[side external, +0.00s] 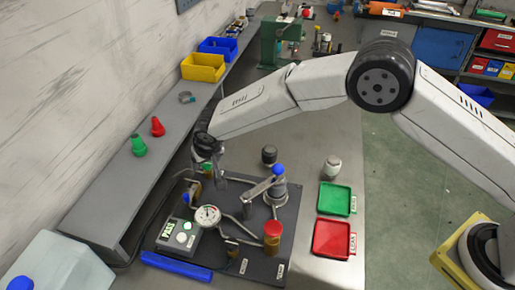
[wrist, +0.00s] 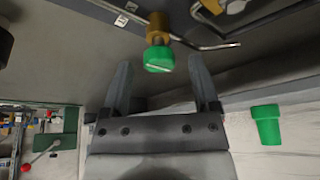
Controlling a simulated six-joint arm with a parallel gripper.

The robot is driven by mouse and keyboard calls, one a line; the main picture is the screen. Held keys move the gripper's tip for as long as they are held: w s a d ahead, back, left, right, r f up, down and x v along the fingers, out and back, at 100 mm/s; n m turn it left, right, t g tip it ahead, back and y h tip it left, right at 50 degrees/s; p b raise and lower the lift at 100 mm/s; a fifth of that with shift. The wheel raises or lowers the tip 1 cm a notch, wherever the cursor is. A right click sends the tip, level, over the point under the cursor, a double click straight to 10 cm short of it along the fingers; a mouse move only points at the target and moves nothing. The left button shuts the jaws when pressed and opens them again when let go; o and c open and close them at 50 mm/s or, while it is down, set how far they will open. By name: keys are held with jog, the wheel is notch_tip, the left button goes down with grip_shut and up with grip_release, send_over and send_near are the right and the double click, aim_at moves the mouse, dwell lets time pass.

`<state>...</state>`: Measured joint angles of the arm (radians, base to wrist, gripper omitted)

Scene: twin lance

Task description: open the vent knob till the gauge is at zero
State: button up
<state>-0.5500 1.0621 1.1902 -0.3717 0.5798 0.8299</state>
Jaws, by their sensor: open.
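The round white gauge (side external: 208,215) stands on the dark rig plate (side external: 262,268); its needle is too small to read. In the wrist view, a green knob (wrist: 159,60) with a pale line across its face sits on a brass fitting (wrist: 158,27); it appears to be the vent knob. My gripper (wrist: 160,66) is open, with one finger to each side of the green knob in that view. I cannot tell whether the fingers touch it. In the side view my gripper (side external: 214,172) is low at the rig's back, and the knob is hidden there.
A lever with a blue ball (side external: 278,169), a red-capped cylinder (side external: 272,231) and a PASS box (side external: 180,238) stand on the plate. Green (side external: 334,199) and red (side external: 333,239) trays lie to the right. The wall shelf holds a green cone (side external: 138,145) and a red cone (side external: 158,126).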

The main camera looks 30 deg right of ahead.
jog(key=shift+w+f, duration=0.1)
jog(key=shift+f, duration=0.1)
grip_shut()
